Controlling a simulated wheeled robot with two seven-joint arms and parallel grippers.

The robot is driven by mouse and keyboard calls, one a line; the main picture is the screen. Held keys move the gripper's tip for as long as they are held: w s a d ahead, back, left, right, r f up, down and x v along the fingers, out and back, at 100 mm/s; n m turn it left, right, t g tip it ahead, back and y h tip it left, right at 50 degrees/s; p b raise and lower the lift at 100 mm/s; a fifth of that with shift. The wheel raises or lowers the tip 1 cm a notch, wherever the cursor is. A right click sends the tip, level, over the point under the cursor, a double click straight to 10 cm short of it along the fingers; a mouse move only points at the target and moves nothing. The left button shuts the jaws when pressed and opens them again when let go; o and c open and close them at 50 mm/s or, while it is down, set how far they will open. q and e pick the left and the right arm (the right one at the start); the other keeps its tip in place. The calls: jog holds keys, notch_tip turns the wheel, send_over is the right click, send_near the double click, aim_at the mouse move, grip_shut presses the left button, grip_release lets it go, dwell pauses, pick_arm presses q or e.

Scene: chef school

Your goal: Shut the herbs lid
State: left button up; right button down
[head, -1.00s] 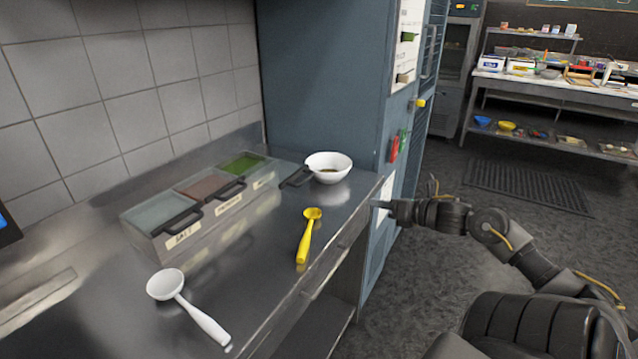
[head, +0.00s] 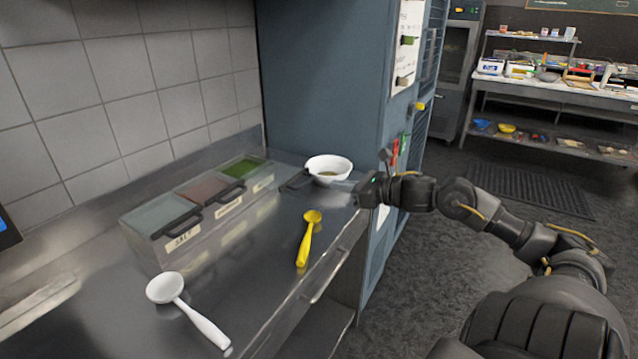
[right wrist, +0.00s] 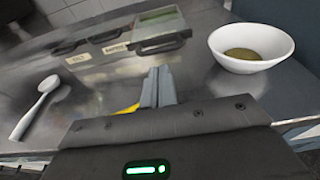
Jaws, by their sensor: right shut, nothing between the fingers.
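A low bin with see-through lids and labelled compartments stands against the tiled wall. The herbs compartment (head: 243,167), at the far end, has green contents; it also shows in the right wrist view (right wrist: 158,16). The herbs lid's dark handle (head: 297,181) stands out beyond the bin's front, farther than the other handles, so the lid looks open. That handle is also in the right wrist view (right wrist: 160,46). My right gripper (head: 340,195) is shut and empty, over the counter's edge, to the right of the handle and apart from it. Its fingers (right wrist: 158,78) point towards the bin. My left gripper is out of view.
A white bowl (head: 342,164) with some contents stands close beside the herbs handle and my right gripper. A yellow spoon (head: 306,240) and a white ladle (head: 190,308) lie on the steel counter (head: 255,270). A blue cabinet (head: 325,80) closes off the counter's far end.

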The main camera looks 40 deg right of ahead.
aim_at(308, 182)
jog(key=x, duration=0.5)
jog(key=shift+r+p, duration=0.1)
jog(key=shift+p, duration=0.25)
jog(key=shift+w+a, duration=0.1)
jog(key=shift+w, duration=0.45)
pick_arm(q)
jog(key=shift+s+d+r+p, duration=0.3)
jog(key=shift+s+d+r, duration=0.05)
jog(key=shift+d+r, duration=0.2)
pick_arm(e)
jog(key=shift+w+a+f, duration=0.15)
jog(key=shift+w+f, duration=0.2)
jog(key=shift+w, duration=0.05)
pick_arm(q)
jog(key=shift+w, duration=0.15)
